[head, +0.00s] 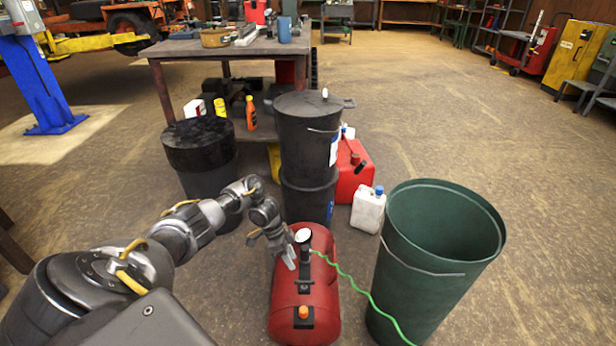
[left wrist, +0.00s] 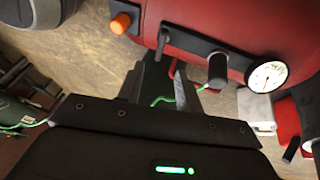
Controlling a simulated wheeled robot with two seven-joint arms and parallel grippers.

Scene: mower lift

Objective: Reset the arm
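My left arm reaches in from the left in the head view. Its gripper (head: 286,258) is low beside the top of a red air tank (head: 318,318), close to the tank's black fitting. In the left wrist view, the two fingers (left wrist: 168,84) are apart with nothing held between them. The tank (left wrist: 215,25) fills the top of that view, with an orange knob (left wrist: 121,22) and a round white gauge (left wrist: 267,76). I cannot tell whether a finger touches the tank. My right gripper is in neither view.
Black drums (head: 305,125), a red can (head: 352,175) and a white jug (head: 368,210) stand behind the tank. A workbench (head: 215,47) is farther back. Open floor lies at the right.

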